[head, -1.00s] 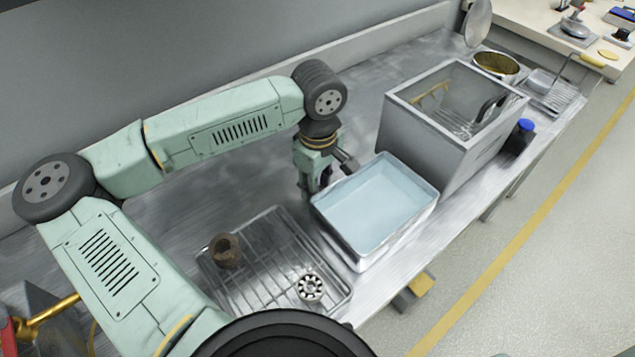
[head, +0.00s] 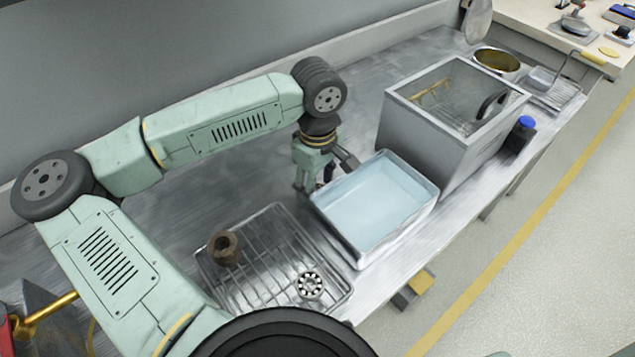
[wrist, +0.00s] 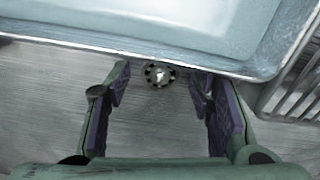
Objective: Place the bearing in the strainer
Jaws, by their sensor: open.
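My gripper (head: 315,185) hangs over the bench just left of the blue-filled tray, fingers pointing down. In the wrist view my gripper (wrist: 160,88) is open and empty. A ring-shaped bearing (wrist: 160,75) with a pale centre and dark spots lies between and slightly beyond the fingertips, close to the tray rim. It is hidden in the head view. A second bearing (head: 310,285) lies on the wire rack. A round brass-coloured vessel (head: 497,62) and a wire basket with a yellow handle (head: 560,95) stand at the far right; I cannot tell which is the strainer.
The blue-filled tray (head: 431,208) has raised walls beside my gripper. A tall open metal box (head: 450,150) stands behind it. The wire rack (head: 265,292) also holds a brown ring-like part (head: 224,249). A dark bottle with a blue cap (head: 521,133) stands right of the box.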

